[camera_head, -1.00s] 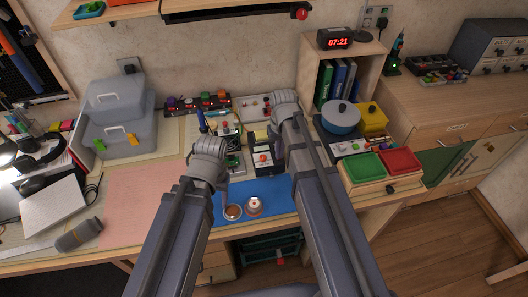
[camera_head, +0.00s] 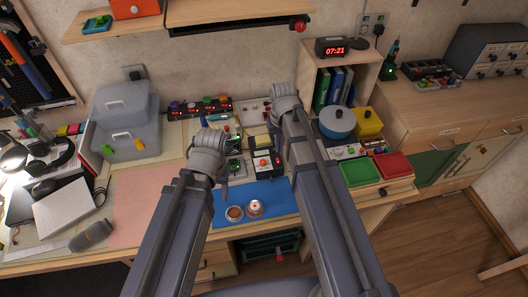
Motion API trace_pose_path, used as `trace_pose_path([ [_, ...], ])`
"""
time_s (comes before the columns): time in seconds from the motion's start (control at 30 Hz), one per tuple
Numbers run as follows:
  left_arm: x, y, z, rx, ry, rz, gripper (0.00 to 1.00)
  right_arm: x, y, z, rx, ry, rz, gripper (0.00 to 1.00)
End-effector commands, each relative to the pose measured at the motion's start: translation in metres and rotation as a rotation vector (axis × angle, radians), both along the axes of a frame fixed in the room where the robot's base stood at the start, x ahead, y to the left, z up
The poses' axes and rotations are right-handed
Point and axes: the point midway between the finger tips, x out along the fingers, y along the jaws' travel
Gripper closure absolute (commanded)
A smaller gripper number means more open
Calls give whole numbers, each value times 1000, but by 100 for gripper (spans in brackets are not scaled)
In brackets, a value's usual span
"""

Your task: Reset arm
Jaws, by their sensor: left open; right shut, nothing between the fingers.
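My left gripper (camera_head: 209,154) is over the desk, left of the small devices and behind the blue mat (camera_head: 280,199). It is open, and no held object shows. My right gripper (camera_head: 285,101) is farther back and to the right, near the left side of the wooden cubby (camera_head: 308,80). It is shut and empty. Both arms reach forward from the bottom of the view, and their wrists hide most of the fingers.
Grey toolboxes (camera_head: 125,118) stand at the left. A blue pot (camera_head: 337,122), a yellow box (camera_head: 368,122), a green tray (camera_head: 360,173) and a red tray (camera_head: 393,166) are at the right. A wall shelf (camera_head: 220,14) hangs above.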

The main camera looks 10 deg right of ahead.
Motion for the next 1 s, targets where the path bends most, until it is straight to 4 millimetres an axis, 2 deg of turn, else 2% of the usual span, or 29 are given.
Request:
trace_pose_path([
  [0.07,0,0,7,0,0,0,44,0,0,7,0,0,0,100],
  [0.33,0,0,6,0,0,0,44,0,0,6,0,0,0,100],
  [0.4,0,0,6,0,0,0,44,-6,6,6,-3,2,12,100],
  [0.47,0,0,6,0,0,0,44,-21,19,6,-10,7,39,100],
  [0.63,0,0,6,0,0,0,44,-83,68,6,-52,25,166,100],
  [0.7,0,0,6,0,0,0,44,-106,82,6,-70,32,212,100],
  [0.8,0,0,6,0,0,0,44,-129,96,7,-89,36,262,100],
  [0.9,0,0,6,0,0,0,44,-142,103,7,-101,39,290,100],
  [1.0,0,0,6,0,0,0,44,-145,105,7,-105,40,298,100],
])
